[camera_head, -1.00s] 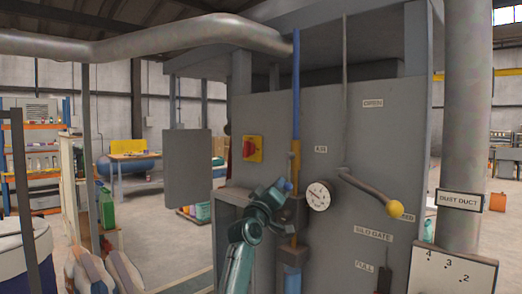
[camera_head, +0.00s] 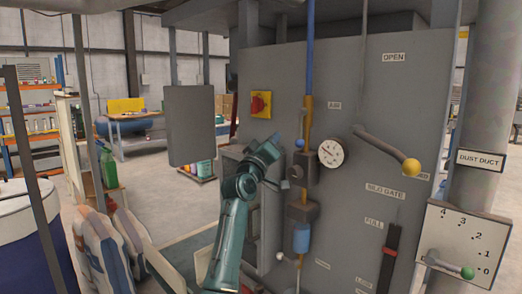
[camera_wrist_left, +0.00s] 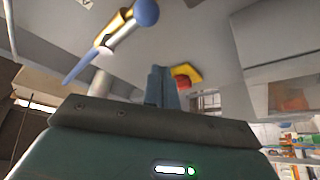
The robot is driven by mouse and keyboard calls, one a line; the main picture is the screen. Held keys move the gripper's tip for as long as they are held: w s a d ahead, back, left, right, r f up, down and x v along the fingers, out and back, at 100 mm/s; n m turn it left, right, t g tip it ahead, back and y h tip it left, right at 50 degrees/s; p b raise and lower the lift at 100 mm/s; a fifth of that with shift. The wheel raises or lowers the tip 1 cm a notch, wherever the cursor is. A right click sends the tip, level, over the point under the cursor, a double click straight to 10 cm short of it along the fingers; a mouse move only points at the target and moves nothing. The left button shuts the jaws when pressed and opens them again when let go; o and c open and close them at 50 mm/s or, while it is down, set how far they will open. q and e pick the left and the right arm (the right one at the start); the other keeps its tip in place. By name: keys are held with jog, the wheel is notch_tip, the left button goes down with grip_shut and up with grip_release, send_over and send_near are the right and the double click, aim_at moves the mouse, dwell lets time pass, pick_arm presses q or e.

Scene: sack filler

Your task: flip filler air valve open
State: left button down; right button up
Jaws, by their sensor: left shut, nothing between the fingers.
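The air line runs down the grey filler panel as a blue pipe (camera_head: 310,45) with an orange-brass section (camera_head: 307,117) left of the AIR label. A blue ball knob (camera_head: 299,143) shows at the brass section; I take it as the valve's handle end. My left gripper (camera_head: 276,140) is shut and empty, just left of the knob, with a small apparent gap. In the left wrist view, the shut fingers (camera_wrist_left: 160,86) point up the picture, and the blue knob (camera_wrist_left: 146,12) and brass part (camera_wrist_left: 116,30) lie beyond them, up and left. My right gripper is out of view.
A round gauge (camera_head: 331,153) sits right of the air line. A yellow-knobbed lever (camera_head: 390,150) sticks out farther right. A red-yellow switch (camera_head: 261,104) is on the panel's left. A grey box (camera_head: 190,125) hangs left of the panel. Sacks (camera_head: 105,245) stand at lower left.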

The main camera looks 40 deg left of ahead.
pick_arm(q)
jog(key=s+d+b, duration=0.1)
jog(key=s+d, duration=0.2)
jog(key=s, duration=0.3)
jog(key=shift+s+d+f, duration=0.15)
jog(key=shift+d+f, duration=0.05)
jog(key=shift+f, duration=0.15)
jog(key=s+d+f+m+g+h, duration=0.1)
jog(key=d+f+m+g+h, duration=0.15)
jog(key=d+f, duration=0.45)
jog(key=d+f+m+g+h, duration=0.1)
jog(key=d+f+m, duration=0.2)
jog(key=f, duration=0.8)
jog(key=s+d+f+m+g+h, duration=0.1)
jog(key=d+f+m+h, duration=0.2)
jog(key=f, duration=0.6)
jog(key=s+d+f+m+g+h, duration=0.1)
jog(key=s+d+f+m+g, duration=0.2)
jog(key=s+d+f, duration=0.6)
jog(key=s+d+f+m+g+h, duration=0.2)
jog(key=s+d+f+m+g, duration=0.1)
jog(key=s+d+f, duration=0.7)
jog(key=s+f, duration=0.3)
jog(key=s, duration=0.1)
jog(key=shift+f+p, duration=0.15)
jog(key=shift+p, duration=0.2)
